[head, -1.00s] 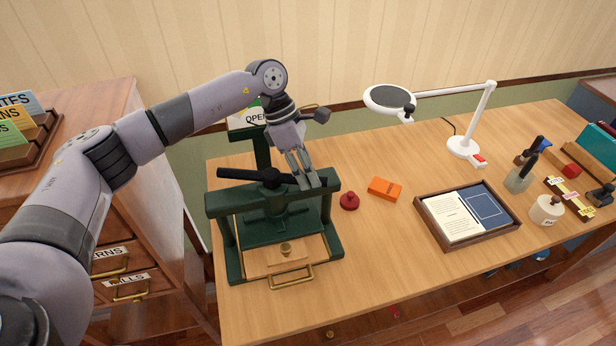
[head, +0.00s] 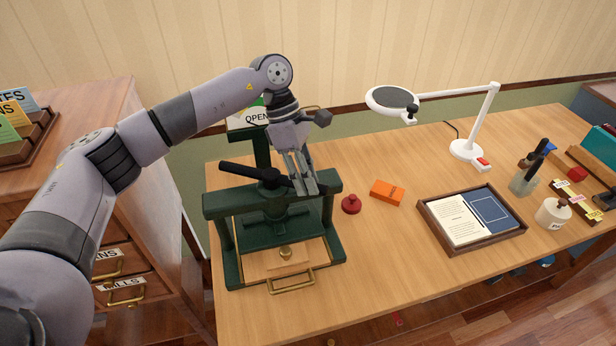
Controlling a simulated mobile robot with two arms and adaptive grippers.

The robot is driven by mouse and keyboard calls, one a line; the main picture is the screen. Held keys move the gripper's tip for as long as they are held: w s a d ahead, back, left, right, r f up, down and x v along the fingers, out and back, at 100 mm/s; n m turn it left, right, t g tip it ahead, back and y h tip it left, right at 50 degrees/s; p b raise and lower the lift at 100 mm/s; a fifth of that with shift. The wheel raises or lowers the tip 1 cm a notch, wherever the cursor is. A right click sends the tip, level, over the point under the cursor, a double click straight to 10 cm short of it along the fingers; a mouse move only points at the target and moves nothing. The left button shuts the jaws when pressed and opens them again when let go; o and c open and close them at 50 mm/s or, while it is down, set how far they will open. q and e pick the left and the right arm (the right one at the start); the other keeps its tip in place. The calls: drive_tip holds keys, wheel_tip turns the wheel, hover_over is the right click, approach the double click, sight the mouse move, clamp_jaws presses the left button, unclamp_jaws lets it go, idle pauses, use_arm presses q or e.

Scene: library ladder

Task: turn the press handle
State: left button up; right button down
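The press (head: 225,235) is a dark green frame at the left end of the desk. Its black press handle (head: 245,172) is a bar lying across the top, with its left end pointing to the back left. My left gripper (head: 306,190) comes down from above at the handle's right end, with its fingertips close together there. The fingers cover that end of the bar, so I cannot tell whether they grip it or only rest against it. My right gripper is not in view.
A red knobbed object (head: 351,204) and an orange box (head: 387,193) lie right of the press. Further right are a wooden tray (head: 425,208), a white magnifier lamp (head: 463,148) and a pen cup (head: 522,183). A drawer cabinet (head: 100,110) stands on the left.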

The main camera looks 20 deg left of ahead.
use_arm(q)
drive_tip(key=o, duration=0.3)
drive_tip(key=v, duration=1.2)
idle(0.7)
